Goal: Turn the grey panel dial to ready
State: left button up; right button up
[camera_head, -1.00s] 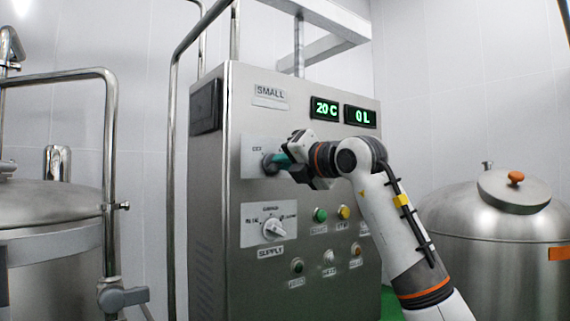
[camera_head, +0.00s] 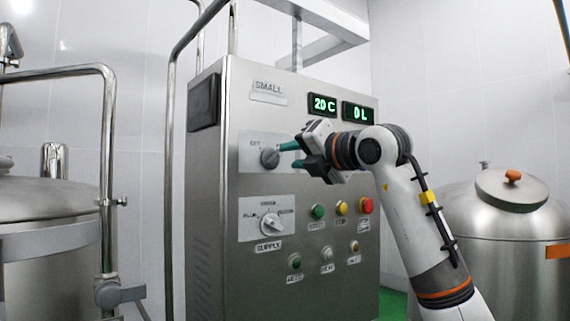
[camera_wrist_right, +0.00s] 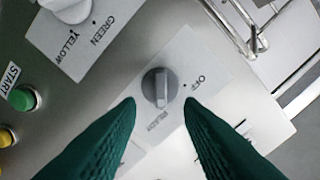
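The grey panel dial (camera_head: 270,158) sits on a light plate (camera_head: 247,141) at the upper left of the steel cabinet's front. In the right wrist view the dial (camera_wrist_right: 160,87) shows its raised ridge running up and down the picture, its lower end by the READY label (camera_wrist_right: 160,118). The OFF label (camera_wrist_right: 198,82) is to its right. My right gripper (camera_head: 288,155) has green fingers, open and empty, pointing at the dial from just in front. In the right wrist view the fingertips appear on either side of the dial, apart from it. My left gripper is not in view.
Below is a white SUPPLY selector (camera_head: 271,224). Green (camera_head: 317,211), yellow (camera_head: 341,207) and red (camera_head: 366,205) buttons are to its right, with several small ones below. Displays (camera_head: 339,107) read 20 C and 0 L. Steel tanks stand left (camera_head: 45,200) and right (camera_head: 500,220).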

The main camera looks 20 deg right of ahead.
jog(key=b+v, duration=0.2)
jog(key=v, duration=0.5)
jog(key=shift+s, duration=0.35)
